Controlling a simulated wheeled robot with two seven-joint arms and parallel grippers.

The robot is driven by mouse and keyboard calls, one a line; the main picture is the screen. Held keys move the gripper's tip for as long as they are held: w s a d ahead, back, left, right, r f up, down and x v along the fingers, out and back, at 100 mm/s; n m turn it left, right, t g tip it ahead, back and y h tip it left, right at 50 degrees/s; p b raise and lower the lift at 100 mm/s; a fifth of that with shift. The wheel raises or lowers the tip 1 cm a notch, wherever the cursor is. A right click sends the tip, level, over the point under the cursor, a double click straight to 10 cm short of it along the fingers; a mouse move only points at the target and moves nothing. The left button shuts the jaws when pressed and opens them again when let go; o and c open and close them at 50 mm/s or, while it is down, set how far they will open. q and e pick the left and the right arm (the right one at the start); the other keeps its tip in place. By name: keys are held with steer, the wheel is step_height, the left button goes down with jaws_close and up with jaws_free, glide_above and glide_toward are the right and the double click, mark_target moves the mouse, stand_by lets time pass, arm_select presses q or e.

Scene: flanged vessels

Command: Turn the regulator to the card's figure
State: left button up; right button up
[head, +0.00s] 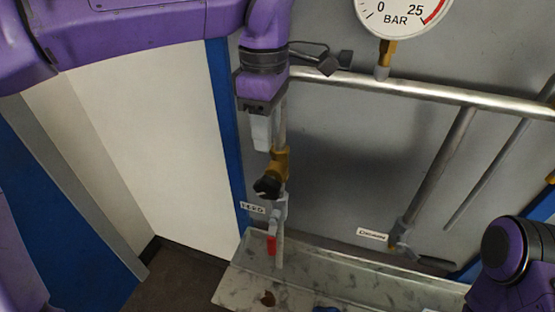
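The regulator is a brass body (279,162) on a vertical pipe, with a black knob (267,187) facing out at its lower left. My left gripper (262,146) points down just above the regulator, in front of the pipe. Its fingers overlap in this view, so their opening cannot be told; the tips look clear of the knob. A round pressure gauge (402,12) marked 0, 25 and BAR is cut off by the top edge, and its needle is not visible. No card with a figure can be made out. My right gripper is out of view; only part of that arm shows at lower right.
A red-handled valve (271,244) sits below the regulator, beside a small label (253,208). A horizontal pipe (430,92) crosses the grey panel. Another label (373,235) is near a lower valve (402,247). A stained metal tray (235,290) lies below. A blue post (226,130) stands left.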

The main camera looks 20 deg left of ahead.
arm_select(q)
glide_above(268, 179)
steer(key=f, duration=0.4)
steer(key=shift+s+a+f, duration=0.15)
steer(key=shift+s+f, duration=0.05)
steer(key=shift+s, duration=0.05)
steer(key=f, duration=0.4)
steer(key=f+p, duration=0.1)
steer(key=shift+w+d+f, duration=0.2)
steer(key=shift+w+f, duration=0.15)
steer(key=shift+f, duration=0.05)
steer(key=shift+s+a, duration=0.1)
steer(key=shift+s, duration=0.05)
jaws_close()
